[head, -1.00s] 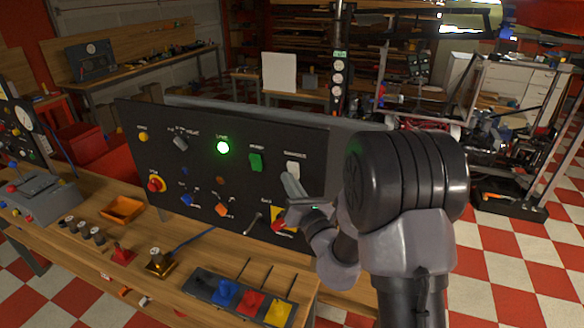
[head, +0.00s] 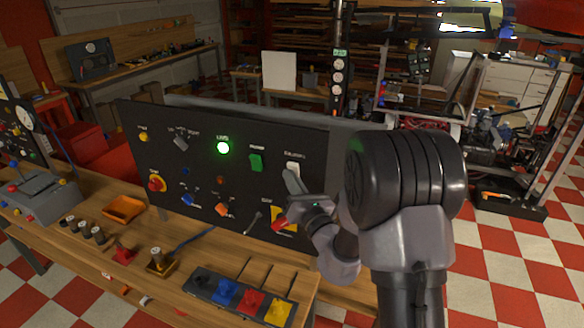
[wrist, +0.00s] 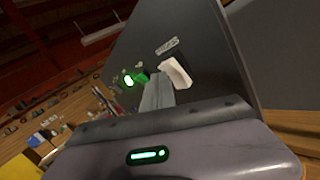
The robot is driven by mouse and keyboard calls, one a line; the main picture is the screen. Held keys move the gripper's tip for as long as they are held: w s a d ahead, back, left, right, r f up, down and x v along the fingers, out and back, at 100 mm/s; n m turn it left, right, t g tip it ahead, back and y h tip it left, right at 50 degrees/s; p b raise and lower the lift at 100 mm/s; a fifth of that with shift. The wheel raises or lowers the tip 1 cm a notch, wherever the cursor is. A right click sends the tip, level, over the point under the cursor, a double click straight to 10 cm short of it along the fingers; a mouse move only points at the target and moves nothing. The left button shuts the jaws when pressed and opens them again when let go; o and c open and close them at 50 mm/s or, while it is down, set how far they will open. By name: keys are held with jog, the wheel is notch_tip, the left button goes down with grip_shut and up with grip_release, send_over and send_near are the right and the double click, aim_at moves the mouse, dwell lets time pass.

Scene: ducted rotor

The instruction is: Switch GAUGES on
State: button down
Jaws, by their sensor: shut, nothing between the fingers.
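The GAUGES switch (head: 293,168) is a white rocker at the upper right of the black panel (head: 200,190), under a small label that is hard to read. It also shows in the wrist view (wrist: 175,73), as a white block standing out from the panel. My gripper (head: 290,177) is shut and empty. Its tip is at the lower edge of the white rocker in the head view. In the wrist view the closed fingers (wrist: 157,95) end just left of and below the rocker. I cannot tell whether they touch it. My arm hides the panel's right edge.
A green rocker (head: 256,162) and a lit green lamp (head: 223,147) are left of the white rocker. A red-handled lever on a yellow plate (head: 291,216) is below my gripper. Coloured knobs fill the panel's left. A block of coloured switches (head: 238,297) lies on the bench.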

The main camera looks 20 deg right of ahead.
jog(key=shift+w+d+r, duration=0.2)
jog(key=shift+w+d, duration=0.05)
jog(key=shift+w, duration=0.05)
dwell(0.4)
jog(key=shift+s+a+f, duration=0.1)
jog(key=shift+s+a+f+b, duration=0.3)
jog(key=shift+s+a, duration=0.1)
jog(key=shift+s, duration=0.2)
jog(key=shift+s+a+f+b, duration=0.35)
jog(key=shift+s+a+b, duration=0.15)
jog(key=shift+s, duration=0.1)
jog(key=shift+s+a+f+b, duration=0.35)
jog(key=shift+s+a+b, duration=0.1)
jog(key=shift+s, duration=0.2)
jog(key=shift+s+a+f+b, duration=0.4)
jog(key=shift+s+b, duration=0.1)
jog(key=shift+s, duration=0.1)
